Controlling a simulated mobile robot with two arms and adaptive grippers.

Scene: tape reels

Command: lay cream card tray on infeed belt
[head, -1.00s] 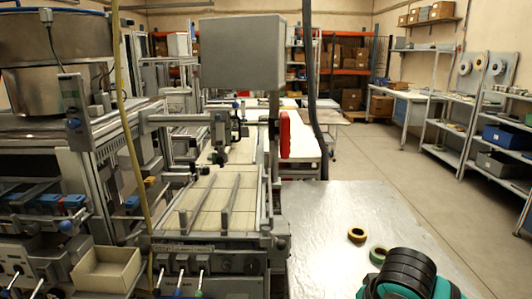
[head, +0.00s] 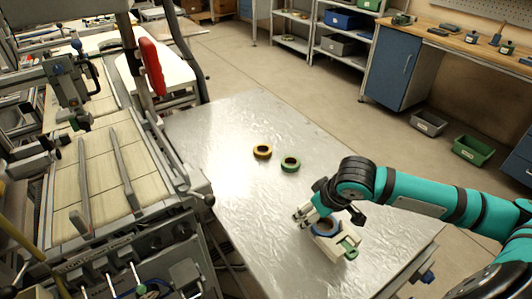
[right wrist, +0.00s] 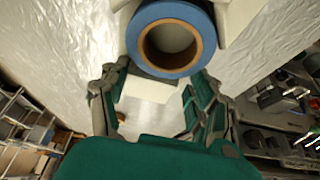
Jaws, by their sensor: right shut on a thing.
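The cream card tray (head: 333,247) is at the near right part of the metal table, with a blue tape reel (head: 325,227) and a green piece (head: 347,248) on it. In the right wrist view the tray's cream end (right wrist: 152,89) shows between my finger pads, below the blue reel (right wrist: 170,40). My right gripper (head: 306,216) is shut on the tray; whether the tray is clear of the table I cannot tell. The infeed belt (head: 97,168), pale and tiled with two grey guide bars, runs at the left. My left gripper is out of view.
The belt's side frame stands between belt and table. A red part (head: 151,68) hangs above the belt's far right side.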

